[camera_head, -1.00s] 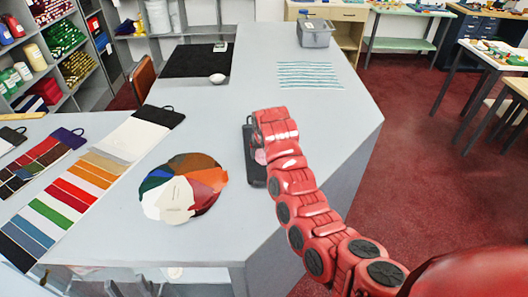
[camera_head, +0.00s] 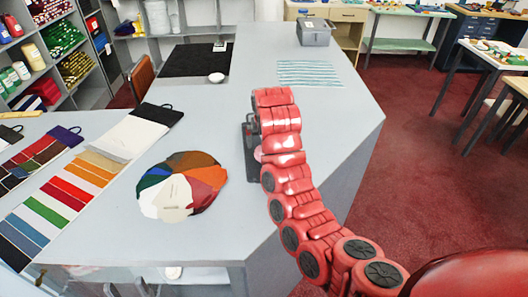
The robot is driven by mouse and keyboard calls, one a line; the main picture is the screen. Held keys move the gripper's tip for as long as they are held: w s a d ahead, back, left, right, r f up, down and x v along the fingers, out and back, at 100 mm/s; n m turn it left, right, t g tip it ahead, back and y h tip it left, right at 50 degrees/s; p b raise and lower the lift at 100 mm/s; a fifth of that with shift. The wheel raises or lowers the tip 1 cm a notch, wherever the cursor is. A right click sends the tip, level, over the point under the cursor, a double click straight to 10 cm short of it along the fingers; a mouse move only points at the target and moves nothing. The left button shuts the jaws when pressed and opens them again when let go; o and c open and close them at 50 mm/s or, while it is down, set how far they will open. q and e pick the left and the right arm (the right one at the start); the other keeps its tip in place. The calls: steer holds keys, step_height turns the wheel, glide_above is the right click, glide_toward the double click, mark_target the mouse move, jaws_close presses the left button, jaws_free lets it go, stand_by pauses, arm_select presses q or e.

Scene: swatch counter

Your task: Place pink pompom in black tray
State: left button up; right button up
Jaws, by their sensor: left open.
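A black tray (camera_head: 250,160) lies on the grey counter, its right side hidden behind my red arm. The pink pompom (camera_head: 257,154) shows as a small pink patch at the arm's left edge, over the tray area. I cannot tell whether it rests in the tray. My left gripper (camera_head: 251,117) shows only as a small dark part by the arm's far end, at the tray's far edge. It is open, and its fingers are mostly hidden. My right gripper is not in view.
A round fan of coloured swatches (camera_head: 178,205) lies left of the tray. Long swatch strips (camera_head: 62,200) lie farther left. A black mat (camera_head: 190,62), a small white dish (camera_head: 216,78), a striped cloth (camera_head: 308,73) and a grey bin (camera_head: 315,38) are farther back. The counter between is clear.

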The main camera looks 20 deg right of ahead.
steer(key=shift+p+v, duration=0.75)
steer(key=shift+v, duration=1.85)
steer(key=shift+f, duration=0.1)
